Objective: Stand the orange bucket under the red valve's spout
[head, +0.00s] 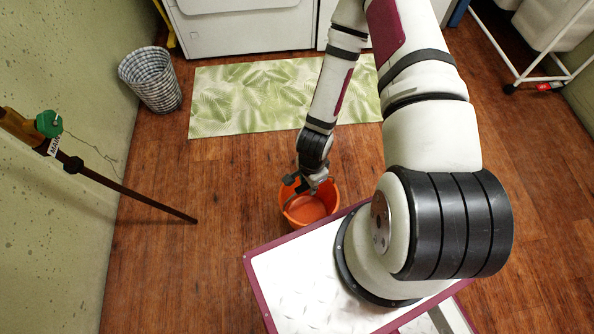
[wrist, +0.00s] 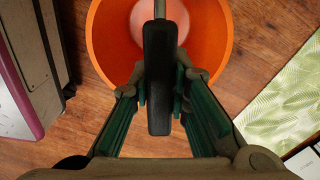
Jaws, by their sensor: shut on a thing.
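The orange bucket (head: 290,215) is just left of my base's front in the head view, open side up. Its inside fills the top of the wrist view (wrist: 110,45). My gripper (head: 311,184) is above the bucket. In the wrist view my gripper (wrist: 159,92) is shut on the dark grip of the bucket's handle (wrist: 158,60), with a finger on each side. I cannot tell whether the bucket touches the floor. No red valve shows. A green valve (head: 48,123) with a tag reading MAIN sits on a pipe (head: 130,190) at the left wall.
A checked wastebasket (head: 150,80) stands by the left wall. A green leaf-patterned mat (head: 250,95) lies before white appliances (head: 245,28). A wheeled white rack (head: 535,60) is at the upper right. The wooden floor (head: 190,255) between the pipe and bucket is clear.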

